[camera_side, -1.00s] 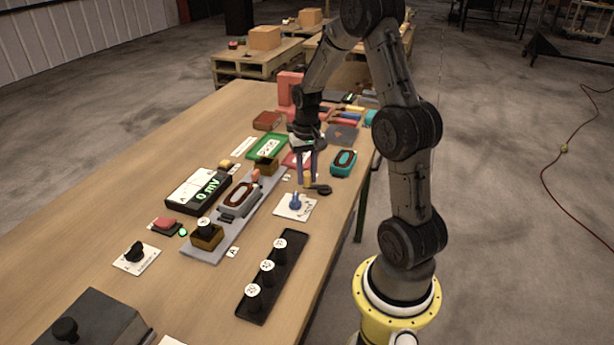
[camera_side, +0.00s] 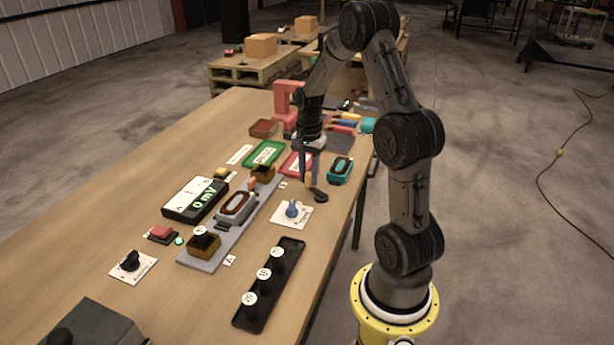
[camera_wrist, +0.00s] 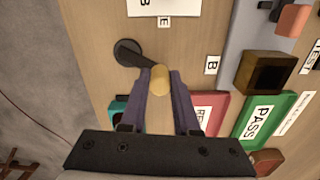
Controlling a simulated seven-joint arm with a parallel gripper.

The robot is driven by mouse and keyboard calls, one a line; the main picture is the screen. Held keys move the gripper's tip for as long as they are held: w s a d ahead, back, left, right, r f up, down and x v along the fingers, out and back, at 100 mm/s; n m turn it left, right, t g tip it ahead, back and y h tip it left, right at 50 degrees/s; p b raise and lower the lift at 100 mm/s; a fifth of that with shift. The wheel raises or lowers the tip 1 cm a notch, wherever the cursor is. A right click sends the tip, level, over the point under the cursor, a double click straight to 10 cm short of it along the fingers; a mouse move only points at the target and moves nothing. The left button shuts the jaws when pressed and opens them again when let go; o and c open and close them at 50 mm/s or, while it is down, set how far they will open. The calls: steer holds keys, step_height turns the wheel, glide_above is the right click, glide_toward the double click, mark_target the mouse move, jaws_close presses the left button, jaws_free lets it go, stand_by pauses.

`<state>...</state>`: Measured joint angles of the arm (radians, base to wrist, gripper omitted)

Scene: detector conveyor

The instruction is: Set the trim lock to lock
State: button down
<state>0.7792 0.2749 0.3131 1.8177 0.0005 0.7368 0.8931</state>
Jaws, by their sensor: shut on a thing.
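A dark lever (camera_wrist: 128,54) with a round pivot and a yellow knob (camera_wrist: 160,80) lies low over the table. I take it as the trim lock; no readable name shows beside it. Its arm slants from the pivot to the knob. My gripper (camera_wrist: 161,76) is shut on the yellow knob, with a purple-grey finger on each side. In the side view the lever pivot (camera_side: 320,196) shows just in front of my gripper (camera_side: 309,180), near the table's right edge. The fingers partly hide the knob there.
A teal box (camera_side: 340,169) stands close right of my gripper. A blue knob on a white plate (camera_side: 280,220) and a black rack (camera_side: 245,318) are nearer.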

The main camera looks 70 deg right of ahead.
mark_target(309, 174)
steer(key=shift+d+r, duration=0.1)
steer(key=shift+d, duration=0.05)
stand_by(0.4)
steer(key=c, duration=0.6)
jaws_free()
steer(key=shift+c, duration=0.2)
step_height(309, 174, up, 14)
